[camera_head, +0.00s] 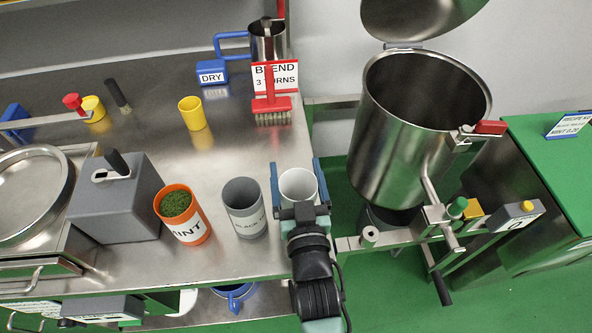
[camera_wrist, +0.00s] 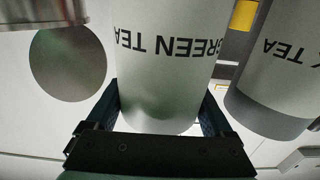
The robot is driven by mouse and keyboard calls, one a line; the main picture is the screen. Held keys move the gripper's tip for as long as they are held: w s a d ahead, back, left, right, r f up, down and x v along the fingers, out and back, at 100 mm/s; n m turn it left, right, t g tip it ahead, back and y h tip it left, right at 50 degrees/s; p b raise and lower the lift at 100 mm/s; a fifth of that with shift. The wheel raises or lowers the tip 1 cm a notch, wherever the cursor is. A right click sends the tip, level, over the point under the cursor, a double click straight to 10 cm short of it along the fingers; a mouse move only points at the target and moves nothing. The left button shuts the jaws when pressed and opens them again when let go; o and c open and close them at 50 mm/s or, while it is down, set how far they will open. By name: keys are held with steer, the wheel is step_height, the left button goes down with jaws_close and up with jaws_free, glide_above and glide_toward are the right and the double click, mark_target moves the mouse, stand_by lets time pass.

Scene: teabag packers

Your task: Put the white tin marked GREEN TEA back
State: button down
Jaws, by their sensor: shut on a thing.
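The white tin (camera_head: 298,187) stands upright between my gripper's blue fingers near the right end of the steel bench. In the wrist view the tin (camera_wrist: 165,60) shows GREEN TEA upside down. My gripper (camera_head: 298,174) is shut on its sides, and its dark fingers (camera_wrist: 160,108) flank the tin in the wrist view. I cannot tell whether the tin's base touches the bench (camera_head: 150,130). The grey tin marked BLACK (camera_head: 243,207) stands just left of it, apart, and also shows in the wrist view (camera_wrist: 283,70). The orange MINT tin (camera_head: 182,214), filled with green leaf, is further left.
A grey box with a black handle (camera_head: 117,200) is left of the MINT tin. A yellow cup (camera_head: 191,112), a red brush (camera_head: 270,105) and a BLEND sign (camera_head: 288,75) are behind. A large open steel drum (camera_head: 400,130) stands right of the bench. A dark disc (camera_wrist: 67,63) shows in the wrist view.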

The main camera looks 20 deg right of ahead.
steer(key=shift+f, duration=0.2)
jaws_free()
steer(key=shift+r, duration=0.1)
steer(key=shift+r, duration=0.15)
steer(key=shift+s, duration=0.3)
steer(key=b+v, duration=0.1)
steer(key=v, duration=1)
steer(key=shift+s, duration=0.2)
steer(key=shift+a, duration=0.1)
